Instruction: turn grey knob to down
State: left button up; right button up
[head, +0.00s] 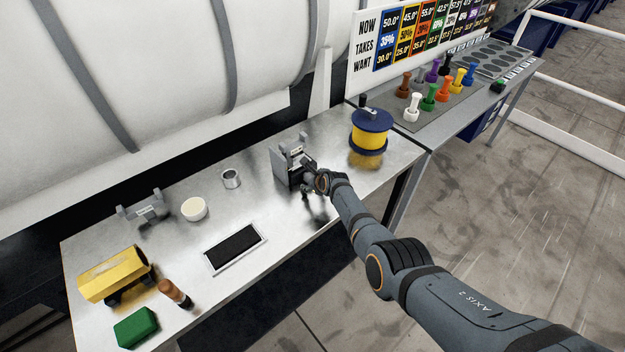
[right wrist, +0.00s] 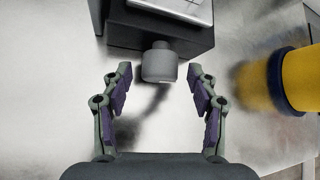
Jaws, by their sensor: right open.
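The grey knob (right wrist: 159,64) sticks out from the front of a dark grey box-shaped device (right wrist: 160,30), whose light top plate shows in the right wrist view. In the head view the device (head: 288,162) stands on the metal table, and my arm covers the knob. My right gripper (right wrist: 160,80) is open, with its two purple-padded fingers on either side of the knob and gaps left and right of it. In the head view my right gripper (head: 308,188) is at the device's front. The knob's pointing direction cannot be told. My left gripper is not in view.
A yellow spool with blue flanges (head: 369,132) stands right of the device. A metal cup (head: 231,179), white round pot (head: 194,209), black pad (head: 235,248), yellow holder (head: 116,275) and green block (head: 136,327) are to the left. Coloured pegs stand on the right-hand bench (head: 470,100).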

notch_tip(320, 180, up, 10)
dwell(0.5)
